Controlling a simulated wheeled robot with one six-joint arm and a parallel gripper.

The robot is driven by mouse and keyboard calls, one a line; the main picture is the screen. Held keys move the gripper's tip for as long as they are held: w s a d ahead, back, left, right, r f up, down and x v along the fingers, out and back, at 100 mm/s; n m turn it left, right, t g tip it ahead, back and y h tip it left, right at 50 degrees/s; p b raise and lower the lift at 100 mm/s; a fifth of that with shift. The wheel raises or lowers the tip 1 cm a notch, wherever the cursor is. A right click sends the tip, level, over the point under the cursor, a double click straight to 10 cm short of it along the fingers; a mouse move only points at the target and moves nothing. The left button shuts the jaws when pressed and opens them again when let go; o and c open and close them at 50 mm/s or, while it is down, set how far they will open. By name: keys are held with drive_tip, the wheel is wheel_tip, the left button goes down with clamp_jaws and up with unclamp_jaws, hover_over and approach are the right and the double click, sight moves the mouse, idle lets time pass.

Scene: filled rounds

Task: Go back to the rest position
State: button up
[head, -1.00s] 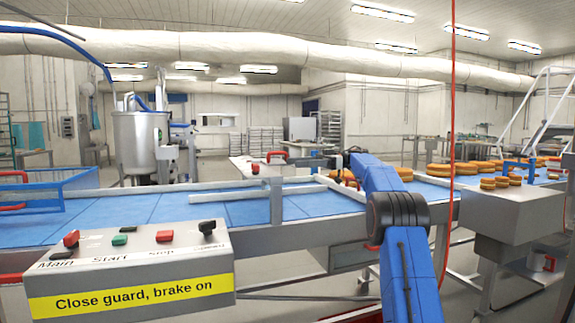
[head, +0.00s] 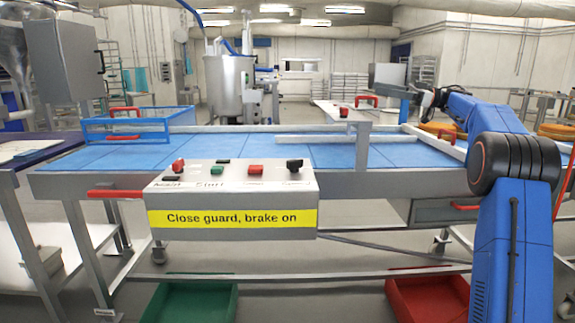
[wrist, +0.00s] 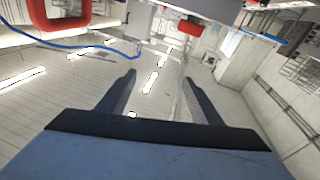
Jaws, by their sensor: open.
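My blue arm rises at the right of the head view and reaches forward over the belt. In the wrist view my gripper (wrist: 160,95) shows two dark fingers set well apart, with nothing between them. That view is tilted, with ceiling lights and walls behind the fingers. In the head view the gripper end is small and dark near the far side of the belt, and its fingers cannot be made out there.
A control box (head: 232,192) with a yellow label stands before the blue belt (head: 340,152). Green (head: 190,300) and red (head: 425,298) bins stand below. Orange rounds (head: 440,130) are partly hidden behind my arm.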

drive_tip(key=s+a+r+m+t+h, duration=0.25)
drive_tip(key=r+m+t+h, duration=0.55)
drive_tip(key=r+m+t, duration=0.65)
drive_tip(key=s+d+f+m+g+h, duration=0.25)
drive_tip(key=s+f+h, duration=0.45)
drive_tip(key=s+f, duration=0.65)
drive_tip(key=s+d+f+m+g+h, duration=0.1)
drive_tip(key=s+f+m+g+h, duration=0.15)
drive_tip(key=s+f+h, duration=0.8)
drive_tip(key=s+a+f+n+g+y, duration=0.1)
drive_tip(key=s+a+f+g+y, duration=0.2)
drive_tip(key=s+f, duration=1.2)
drive_tip(key=s+a+f+n+g+y, duration=0.1)
drive_tip(key=s+a+f+g+y, duration=0.2)
drive_tip(key=s+f, duration=1.3)
drive_tip(key=shift+s+a+f+g, duration=0.2)
drive_tip(key=shift+a+g, duration=0.35)
drive_tip(key=shift+g, duration=0.5)
